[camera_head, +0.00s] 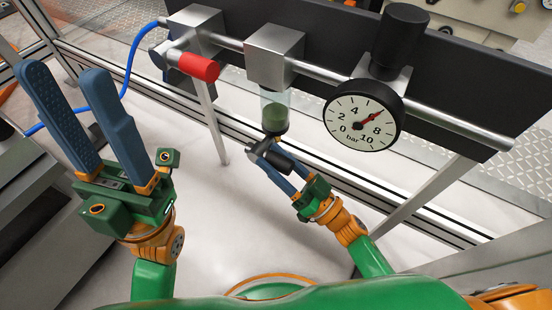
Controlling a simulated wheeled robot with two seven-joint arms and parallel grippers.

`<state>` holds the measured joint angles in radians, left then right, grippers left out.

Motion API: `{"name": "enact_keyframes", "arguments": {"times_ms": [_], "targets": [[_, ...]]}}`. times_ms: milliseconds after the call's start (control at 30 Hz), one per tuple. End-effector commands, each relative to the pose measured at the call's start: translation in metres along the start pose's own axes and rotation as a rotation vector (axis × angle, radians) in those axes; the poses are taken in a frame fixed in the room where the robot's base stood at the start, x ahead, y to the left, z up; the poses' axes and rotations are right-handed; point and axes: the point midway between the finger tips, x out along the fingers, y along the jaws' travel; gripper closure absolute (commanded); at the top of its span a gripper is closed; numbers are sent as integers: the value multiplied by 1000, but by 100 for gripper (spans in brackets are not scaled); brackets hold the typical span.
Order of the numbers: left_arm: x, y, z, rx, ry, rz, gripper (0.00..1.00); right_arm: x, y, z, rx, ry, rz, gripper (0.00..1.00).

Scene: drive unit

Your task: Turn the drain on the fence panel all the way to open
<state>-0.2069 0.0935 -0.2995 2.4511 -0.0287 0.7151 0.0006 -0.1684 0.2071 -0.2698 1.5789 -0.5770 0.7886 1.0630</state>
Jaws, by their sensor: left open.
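The drain's black handle (277,161) sits under a clear bowl with dark green contents (274,113), which hangs from a metal block on the fence panel (460,85). The handle slants down to the right. My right gripper (268,158) is at the handle, with its blue fingers beside it. The fingers and handle overlap, so I cannot tell whether the jaws are closed on it. My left gripper (68,80) is open and empty at the left, well away from the drain, with its two long blue fingers apart and pointing up.
A red-handled valve (198,66) with a blue hose (131,62) is left of the bowl. A pressure gauge (363,117) under a black knob (400,35) is to the right. A metal pipe (330,74) links them. A grey post (212,122) stands left of the drain.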

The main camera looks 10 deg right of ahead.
Motion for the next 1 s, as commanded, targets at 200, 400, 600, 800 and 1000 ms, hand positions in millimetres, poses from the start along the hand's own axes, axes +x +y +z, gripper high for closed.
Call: {"name": "enact_keyframes", "arguments": {"times_ms": [200,400,600,800,1000], "targets": [[0,0,0,0,0,0,50,0,0,0,0,0,0,100],[0,0,0,-1,0,0,50,0,0,0,0,-1,0,100],[0,0,0,0,0,0,50,-1,0,0,0,-1,0,100],[0,0,0,0,-1,0,50,-1,0,1,0,-2,0,100],[0,0,0,0,-1,0,50,-1,0,1,-1,-2,0,100]]}}
